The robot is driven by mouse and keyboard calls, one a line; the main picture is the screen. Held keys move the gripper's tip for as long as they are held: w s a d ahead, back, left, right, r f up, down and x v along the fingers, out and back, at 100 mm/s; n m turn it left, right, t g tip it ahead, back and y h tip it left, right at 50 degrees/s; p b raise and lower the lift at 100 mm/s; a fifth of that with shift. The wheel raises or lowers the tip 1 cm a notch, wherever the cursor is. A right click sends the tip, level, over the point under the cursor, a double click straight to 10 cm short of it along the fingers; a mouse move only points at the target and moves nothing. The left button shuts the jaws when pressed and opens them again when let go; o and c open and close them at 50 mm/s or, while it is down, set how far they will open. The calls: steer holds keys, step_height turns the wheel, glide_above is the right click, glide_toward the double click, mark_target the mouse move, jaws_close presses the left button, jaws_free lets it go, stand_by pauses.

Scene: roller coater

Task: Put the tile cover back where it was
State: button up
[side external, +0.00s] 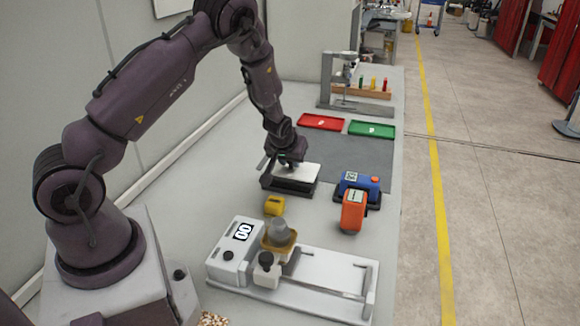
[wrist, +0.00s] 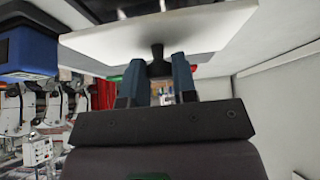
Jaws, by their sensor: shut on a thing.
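The tile cover is a thin white plate with a dark knob. In the side external view the cover (side external: 300,173) is at the dark, low box (side external: 284,188) on the bench. I cannot tell whether it rests on the box or hangs just above it. My gripper (side external: 287,163) is over the cover, pointing down. In the wrist view the white plate (wrist: 215,28) fills the top, and my gripper (wrist: 158,74) is shut on its knob (wrist: 157,64). Whatever is under the cover is hidden.
A blue device (side external: 360,183) and an orange device (side external: 353,212) stand right of the box. A yellow block (side external: 275,205) and the white coater machine (side external: 320,279) are in front. Red (side external: 321,122) and green (side external: 371,129) trays lie behind. The grey mat between is clear.

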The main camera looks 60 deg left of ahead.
mark_target(290, 169)
steer(key=shift+f, duration=1.25)
steer(key=shift+f, duration=0.15)
steer(key=shift+f, duration=0.3)
steer(key=o, duration=0.9)
steer(key=shift+o, duration=0.2)
steer(key=shift+r, duration=0.1)
